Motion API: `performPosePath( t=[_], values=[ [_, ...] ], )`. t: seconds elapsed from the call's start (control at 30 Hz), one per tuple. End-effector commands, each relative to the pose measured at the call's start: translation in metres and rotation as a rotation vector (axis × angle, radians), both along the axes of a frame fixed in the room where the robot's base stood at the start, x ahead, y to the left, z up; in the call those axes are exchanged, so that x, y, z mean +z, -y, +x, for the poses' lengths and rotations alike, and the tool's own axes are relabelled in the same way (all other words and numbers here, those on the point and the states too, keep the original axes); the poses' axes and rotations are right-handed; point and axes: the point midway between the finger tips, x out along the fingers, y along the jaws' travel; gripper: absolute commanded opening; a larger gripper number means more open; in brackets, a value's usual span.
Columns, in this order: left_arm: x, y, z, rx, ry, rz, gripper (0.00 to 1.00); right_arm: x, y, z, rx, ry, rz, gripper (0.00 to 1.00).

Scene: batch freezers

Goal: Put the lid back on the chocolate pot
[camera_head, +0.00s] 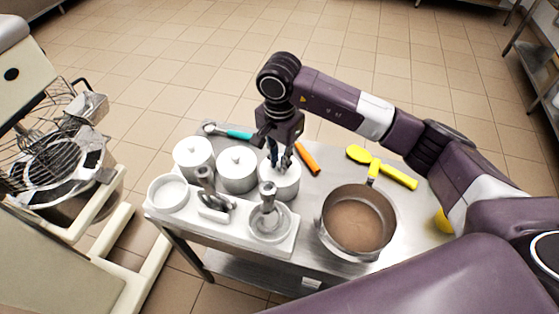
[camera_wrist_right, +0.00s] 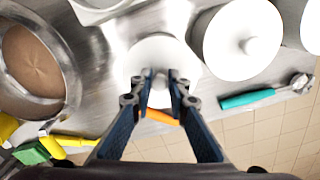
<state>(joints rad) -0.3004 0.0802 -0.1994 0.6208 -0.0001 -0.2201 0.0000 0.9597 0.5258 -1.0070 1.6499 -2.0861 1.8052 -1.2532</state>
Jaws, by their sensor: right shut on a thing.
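My right gripper (camera_head: 284,158) comes down from above onto the white lid of the rightmost of three white round pots (camera_head: 281,187). In the right wrist view its fingers (camera_wrist_right: 160,88) are close together over the white round lid (camera_wrist_right: 157,52), shut on its knob, which they mostly hide. I cannot tell whether the lid rests on the pot or is slightly above it. The pot's inside is hidden. A large steel pan (camera_head: 358,222) holding brown, chocolate-coloured contents stands to the right, without a lid; it also shows in the right wrist view (camera_wrist_right: 68,78). My left gripper is not in view.
Two more lidded white pots (camera_head: 237,170) (camera_head: 193,158) stand close on the left. A mixer (camera_head: 62,165) stands left.

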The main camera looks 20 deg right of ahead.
Motion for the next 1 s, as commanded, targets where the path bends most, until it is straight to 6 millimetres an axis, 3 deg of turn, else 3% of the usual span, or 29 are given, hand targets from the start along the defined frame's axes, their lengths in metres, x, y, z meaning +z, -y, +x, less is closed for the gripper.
performPosePath(
  t=[0.97, 1.0],
  values=[
    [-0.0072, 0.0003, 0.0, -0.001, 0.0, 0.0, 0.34, -0.0005, -0.0001, 0.0, 0.0, 0.0, 0.0, 0.05],
    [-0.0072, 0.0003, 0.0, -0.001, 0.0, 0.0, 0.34, -0.0005, -0.0001, 0.0, 0.0, 0.0, 0.0, 0.19]
  ],
)
